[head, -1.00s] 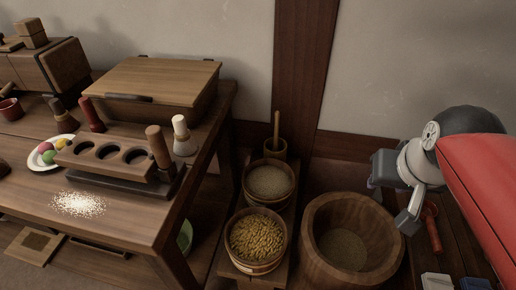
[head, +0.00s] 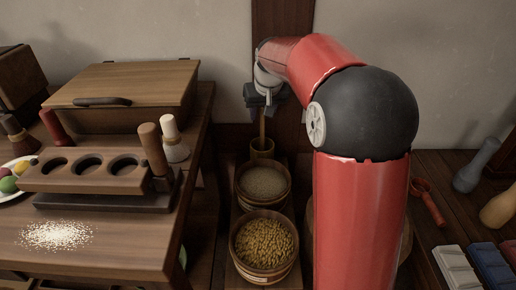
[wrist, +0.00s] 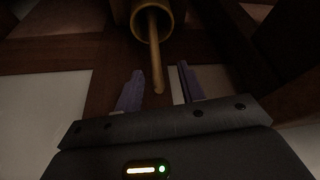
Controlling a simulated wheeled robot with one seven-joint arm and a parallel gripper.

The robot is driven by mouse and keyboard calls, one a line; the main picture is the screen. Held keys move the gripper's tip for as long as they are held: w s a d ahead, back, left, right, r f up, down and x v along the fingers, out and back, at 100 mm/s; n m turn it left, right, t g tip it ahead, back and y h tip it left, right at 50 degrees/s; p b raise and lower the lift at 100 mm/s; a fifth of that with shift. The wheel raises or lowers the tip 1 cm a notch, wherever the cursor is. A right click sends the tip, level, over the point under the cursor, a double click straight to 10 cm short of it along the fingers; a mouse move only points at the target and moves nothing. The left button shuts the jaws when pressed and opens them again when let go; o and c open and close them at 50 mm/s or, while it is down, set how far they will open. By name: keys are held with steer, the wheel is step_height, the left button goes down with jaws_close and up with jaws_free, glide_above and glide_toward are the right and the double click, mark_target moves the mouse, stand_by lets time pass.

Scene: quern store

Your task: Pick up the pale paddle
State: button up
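A pale wooden stick, which looks like the paddle's handle (head: 262,128), stands upright in a small wooden pot (head: 262,152) near the back wall. Its lower end is hidden in the pot. My gripper (head: 263,104) is above the pot, around the stick's top. In the wrist view my gripper (wrist: 160,70) is open, and the stick (wrist: 156,55) runs from the pot (wrist: 142,12) down between the two fingers. I see gaps on both sides of the stick.
A tub of pale grain (head: 264,182) and a tub of yellow grain (head: 264,243) stand in front of the pot. The workbench (head: 130,250) with a lidded box (head: 125,85) is at left. My arm hides most of the large wooden tub.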

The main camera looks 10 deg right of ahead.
mark_target(263, 119)
steer(key=x, duration=0.5)
steer(key=shift+d+f, duration=0.1)
steer(key=shift+d, duration=0.2)
jaws_close()
